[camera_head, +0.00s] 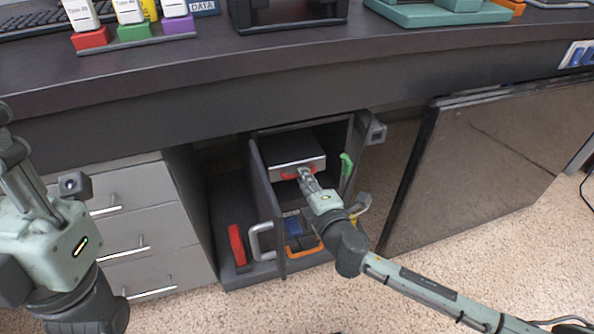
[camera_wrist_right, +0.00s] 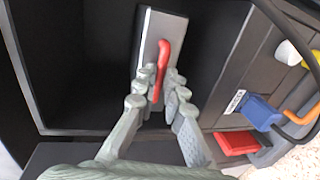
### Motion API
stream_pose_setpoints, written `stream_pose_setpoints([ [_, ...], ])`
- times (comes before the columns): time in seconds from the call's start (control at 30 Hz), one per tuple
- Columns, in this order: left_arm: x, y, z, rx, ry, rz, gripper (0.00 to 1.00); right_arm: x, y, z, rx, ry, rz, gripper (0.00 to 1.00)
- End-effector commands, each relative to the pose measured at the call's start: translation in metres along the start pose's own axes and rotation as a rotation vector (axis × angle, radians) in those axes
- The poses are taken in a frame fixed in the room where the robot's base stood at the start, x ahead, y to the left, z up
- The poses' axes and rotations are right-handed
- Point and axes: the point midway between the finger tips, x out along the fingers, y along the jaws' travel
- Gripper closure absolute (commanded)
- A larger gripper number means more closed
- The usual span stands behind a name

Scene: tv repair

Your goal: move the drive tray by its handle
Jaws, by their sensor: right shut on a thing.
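The drive tray (camera_head: 291,149) is a grey metal box in the open cabinet under the desk. It has a red handle (camera_head: 289,176) on its front, and the handle also shows in the right wrist view (camera_wrist_right: 162,62). My right gripper (camera_head: 304,174) reaches into the cabinet and is shut on the red handle. In the right wrist view the fingers (camera_wrist_right: 160,88) close around the handle's lower part.
An open cabinet door (camera_head: 265,200) with a grey handle stands left of the tray. A green handle (camera_head: 346,170) is to its right. Below are blue and orange items (camera_head: 303,238). A dark panel (camera_head: 480,165) leans at right. Drawers (camera_head: 145,225) stand at left.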

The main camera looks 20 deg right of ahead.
Motion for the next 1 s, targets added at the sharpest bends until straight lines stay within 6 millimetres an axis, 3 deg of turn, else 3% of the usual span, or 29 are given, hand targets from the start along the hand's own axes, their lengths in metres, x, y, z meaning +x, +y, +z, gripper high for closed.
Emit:
stream_pose_setpoints([
  [1.0,0.001,0.000,0.000,0.001,-0.001,0.001,0.80,-0.040,-0.010,0.000,0.000,-0.001,-0.003,1.00],
])
